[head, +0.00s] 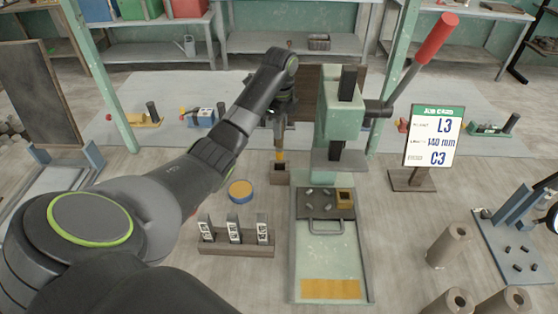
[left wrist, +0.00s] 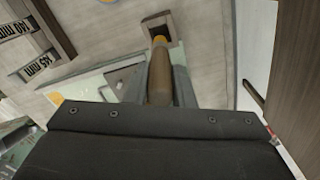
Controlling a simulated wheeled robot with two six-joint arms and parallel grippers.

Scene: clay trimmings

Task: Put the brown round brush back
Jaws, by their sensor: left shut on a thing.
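My left gripper (head: 279,122) is shut on the brown round brush (head: 280,143), which hangs upright with its yellow band low. In the left wrist view the brush (left wrist: 160,76) lies between the two grey fingers (left wrist: 158,85). Its lower end is at the mouth of a small square brown holder (head: 279,177); the holder also shows in the left wrist view (left wrist: 174,28). I cannot tell how deep the tip is, as the brush hides part of the opening. My right gripper is not in view.
A green press (head: 342,115) with a red-handled lever stands just right of the holder. A rack of labelled blocks (head: 236,246) and a round blue-yellow tin (head: 240,191) are in front-left. A job card (head: 434,136) stands at right. Brown cylinders (head: 449,245) stand front-right.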

